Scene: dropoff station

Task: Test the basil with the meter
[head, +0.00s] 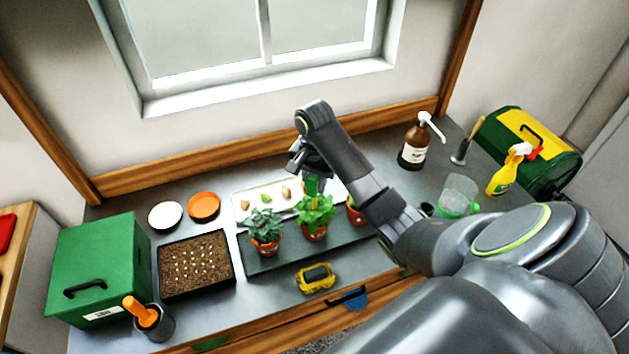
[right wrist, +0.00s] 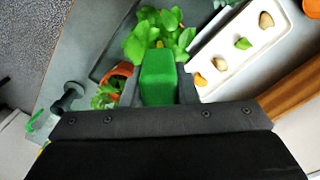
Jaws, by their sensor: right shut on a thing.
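The basil (head: 315,214) is the bright green leafy plant in a terracotta pot, in the middle of the dark tray. Its leaves also show in the right wrist view (right wrist: 160,30). My right gripper (head: 313,174) is above the basil, pointing down, shut on the green meter (right wrist: 158,78). In the head view the meter's green body (head: 312,187) reaches down to the basil's leaves. Its lower end is hidden, so I cannot tell whether it is in the soil. My left gripper is not in view.
A grey-green plant (head: 265,228) stands left of the basil and another pot (head: 355,212) right, partly behind my arm. A white tray (head: 241,206) lies behind. A seed tray (head: 195,264) and green box (head: 97,262) are left.

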